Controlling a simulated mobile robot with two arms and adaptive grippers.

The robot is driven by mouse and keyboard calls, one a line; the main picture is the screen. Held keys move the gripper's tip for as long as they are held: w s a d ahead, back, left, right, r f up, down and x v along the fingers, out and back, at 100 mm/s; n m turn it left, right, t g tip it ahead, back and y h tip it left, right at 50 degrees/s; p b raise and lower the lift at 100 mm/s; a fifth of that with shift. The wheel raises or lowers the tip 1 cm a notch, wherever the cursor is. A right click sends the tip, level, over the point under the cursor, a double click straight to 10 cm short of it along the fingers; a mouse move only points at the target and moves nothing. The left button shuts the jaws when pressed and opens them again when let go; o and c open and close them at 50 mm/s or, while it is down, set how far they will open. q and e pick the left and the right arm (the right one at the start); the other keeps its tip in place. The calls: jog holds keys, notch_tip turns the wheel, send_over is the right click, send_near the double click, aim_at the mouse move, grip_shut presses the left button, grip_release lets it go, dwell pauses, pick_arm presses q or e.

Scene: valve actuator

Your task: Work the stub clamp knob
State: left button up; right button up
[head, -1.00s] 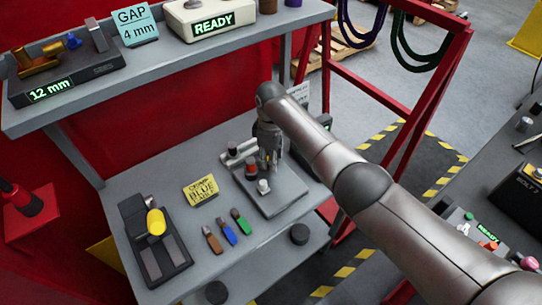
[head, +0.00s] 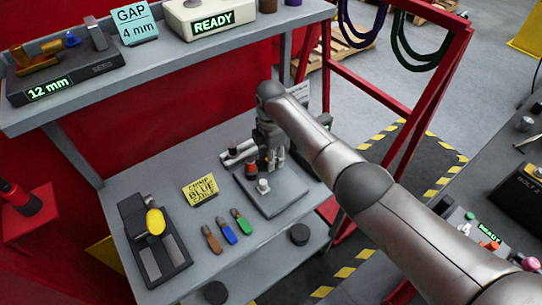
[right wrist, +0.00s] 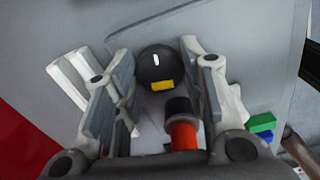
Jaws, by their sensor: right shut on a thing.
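My right gripper (head: 268,160) points down over a grey fixture plate (head: 278,201) on the bench. A yellow patch shows at the knob's lower edge. A red post with a black top (right wrist: 183,135) stands close by the right finger. In the head view the gripper hides the knob. My left gripper is not in view.
A white-topped peg (head: 263,186) stands on the plate's front part. Brown, blue and green-handled pieces (head: 229,234) lie to its left, beside a yellow note (head: 200,190). A shelf (head: 150,85) overhangs the bench's back; a red frame (head: 400,105) stands at right.

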jog(key=shift+r+n, duration=0.1)
jog(key=shift+n, duration=0.2)
jog(key=o, duration=1)
notch_tip(320, 180, up, 12)
jog(key=shift+f, duration=0.1)
dwell(0.7)
